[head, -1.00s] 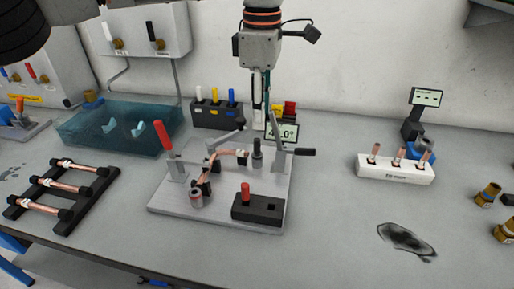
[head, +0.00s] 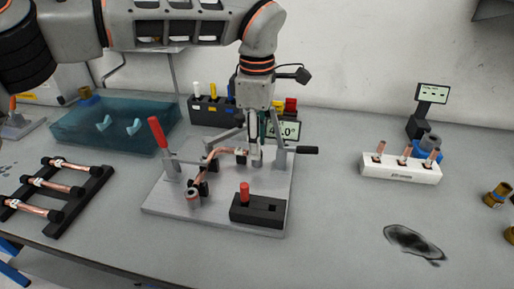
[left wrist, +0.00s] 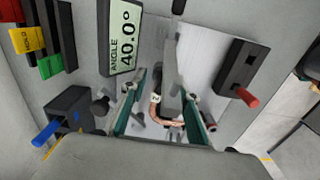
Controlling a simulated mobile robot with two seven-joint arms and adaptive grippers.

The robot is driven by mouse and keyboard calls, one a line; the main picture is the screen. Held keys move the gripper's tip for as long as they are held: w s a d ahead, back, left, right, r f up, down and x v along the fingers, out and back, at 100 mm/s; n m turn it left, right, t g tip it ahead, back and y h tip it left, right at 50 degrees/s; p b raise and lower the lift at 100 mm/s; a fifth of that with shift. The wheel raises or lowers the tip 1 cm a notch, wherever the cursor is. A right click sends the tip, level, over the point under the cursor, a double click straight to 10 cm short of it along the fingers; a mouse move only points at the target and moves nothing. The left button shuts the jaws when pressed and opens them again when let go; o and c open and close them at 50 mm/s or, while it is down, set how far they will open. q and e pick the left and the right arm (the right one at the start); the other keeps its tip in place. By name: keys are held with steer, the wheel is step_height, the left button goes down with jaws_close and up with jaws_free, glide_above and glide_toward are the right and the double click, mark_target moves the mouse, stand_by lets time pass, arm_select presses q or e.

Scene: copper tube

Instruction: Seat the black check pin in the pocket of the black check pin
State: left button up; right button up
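A grey fixture plate (head: 170,200) holds a bent copper tube (head: 222,155). A black two-pocket block (head: 262,222) sits at its front right. A red pin (head: 244,192) stands in the block's left pocket; the right pocket (head: 272,208) looks empty. In the left wrist view the block (left wrist: 232,72) is at upper right, with the red pin (left wrist: 247,97). My left gripper (head: 254,150) points down over the grey post (head: 256,163) at the tube's right end. Its teal-padded fingers (left wrist: 165,95) stand apart. The black check pin is hidden or cannot be made out. My right gripper is not in view.
A red-handled clamp (head: 158,133) and a black-handled lever (head: 305,150) rise from the fixture. An angle display (head: 291,131) stands behind. A tube rack (head: 50,190) lies left, a white holder (head: 400,172) right.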

arm_select(q)
steer(key=shift+r, duration=0.1)
jaws_close()
steer(key=shift+r, duration=0.1)
step_height(320, 180, up, 20)
steer(key=p, duration=0.3)
steer(key=shift+p, duration=0.35)
